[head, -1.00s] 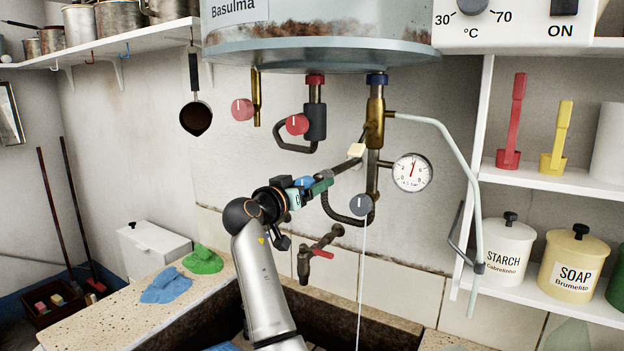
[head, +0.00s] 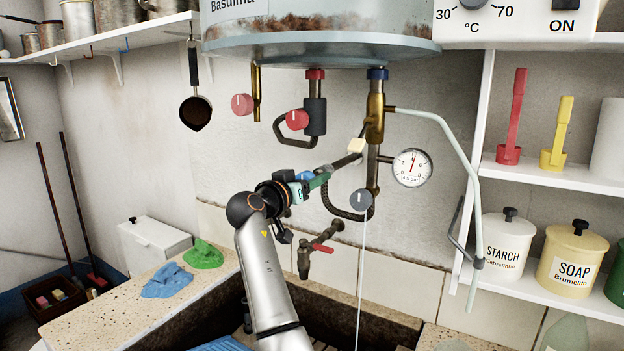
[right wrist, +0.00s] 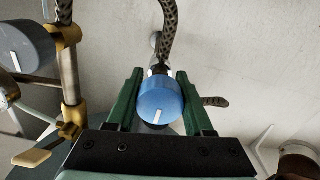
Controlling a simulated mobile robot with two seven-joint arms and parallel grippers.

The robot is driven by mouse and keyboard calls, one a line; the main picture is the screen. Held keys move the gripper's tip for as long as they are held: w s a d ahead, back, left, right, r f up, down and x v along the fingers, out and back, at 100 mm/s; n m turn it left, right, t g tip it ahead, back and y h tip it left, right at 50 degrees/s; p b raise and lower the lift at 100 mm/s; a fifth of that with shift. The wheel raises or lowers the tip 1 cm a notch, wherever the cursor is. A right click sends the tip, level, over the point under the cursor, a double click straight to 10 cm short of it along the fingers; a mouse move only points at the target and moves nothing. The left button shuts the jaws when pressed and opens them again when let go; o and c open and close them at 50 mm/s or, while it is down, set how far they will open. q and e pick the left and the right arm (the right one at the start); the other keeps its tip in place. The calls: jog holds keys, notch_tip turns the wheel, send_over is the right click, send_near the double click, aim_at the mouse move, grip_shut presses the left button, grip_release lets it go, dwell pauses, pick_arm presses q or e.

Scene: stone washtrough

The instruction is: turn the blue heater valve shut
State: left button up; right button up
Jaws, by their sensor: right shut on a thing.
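The blue heater valve (right wrist: 160,98) is a round knob with a white mark, on a braided hose. In the right wrist view it sits between the two green fingers of my right gripper (right wrist: 155,103), which is shut on it. The white mark slants toward the lower left in that view. In the head view my right gripper (head: 311,183) is below the heater (head: 320,45), and only a bit of the blue valve (head: 305,176) shows behind the fingers. My left gripper is not in view.
A grey knob (head: 360,201) is close to the right of my gripper, with a thin pale line hanging below. A cream-tipped lever (head: 356,146), a gauge (head: 412,167) and a red-handled tap (head: 322,248) are nearby. Red knobs (head: 297,120) are above.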

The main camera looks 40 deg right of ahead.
grip_shut()
jog(key=shift+f, duration=0.1)
